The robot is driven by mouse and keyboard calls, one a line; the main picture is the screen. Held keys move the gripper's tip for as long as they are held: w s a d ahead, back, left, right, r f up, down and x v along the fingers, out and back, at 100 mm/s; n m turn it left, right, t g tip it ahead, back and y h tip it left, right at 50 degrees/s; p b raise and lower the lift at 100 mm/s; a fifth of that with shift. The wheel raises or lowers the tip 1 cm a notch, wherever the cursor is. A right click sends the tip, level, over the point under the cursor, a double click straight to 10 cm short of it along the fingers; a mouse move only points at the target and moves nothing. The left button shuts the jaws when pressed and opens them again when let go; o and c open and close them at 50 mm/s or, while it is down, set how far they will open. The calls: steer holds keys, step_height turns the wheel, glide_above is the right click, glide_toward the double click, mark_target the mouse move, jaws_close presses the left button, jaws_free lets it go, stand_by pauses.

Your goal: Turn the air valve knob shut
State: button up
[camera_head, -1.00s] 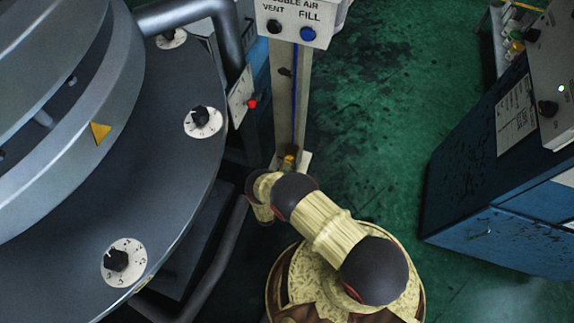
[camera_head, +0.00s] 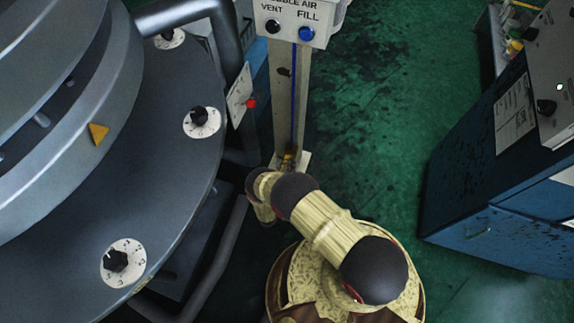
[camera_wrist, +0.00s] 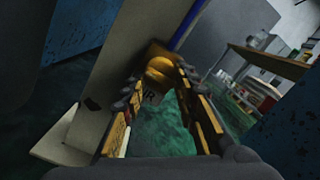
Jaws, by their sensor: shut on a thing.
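In the head view the yellow spot (camera_head: 288,158) near the foot of the post is small and partly dark. My gripper (camera_wrist: 160,80) reaches it with its two yellow-and-dark fingers on either side, shut on the knob. The exact contact at the fingertips is dim. In the head view my wrist hides most of the gripper. The knob's turn angle cannot be read.
The pale post (camera_head: 284,105) carries a blue line and a panel (camera_head: 296,20) marked VENT and FILL. A large grey round machine (camera_head: 165,190) with dials stands close on the left. A blue cabinet (camera_head: 490,200) stands at right. Green floor (camera_head: 375,110) between is clear.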

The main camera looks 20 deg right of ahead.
steer(key=o, duration=1.2)
steer(key=shift+c, duration=0.2)
steer(key=shift+a, duration=0.1)
steer(key=v, duration=1.2)
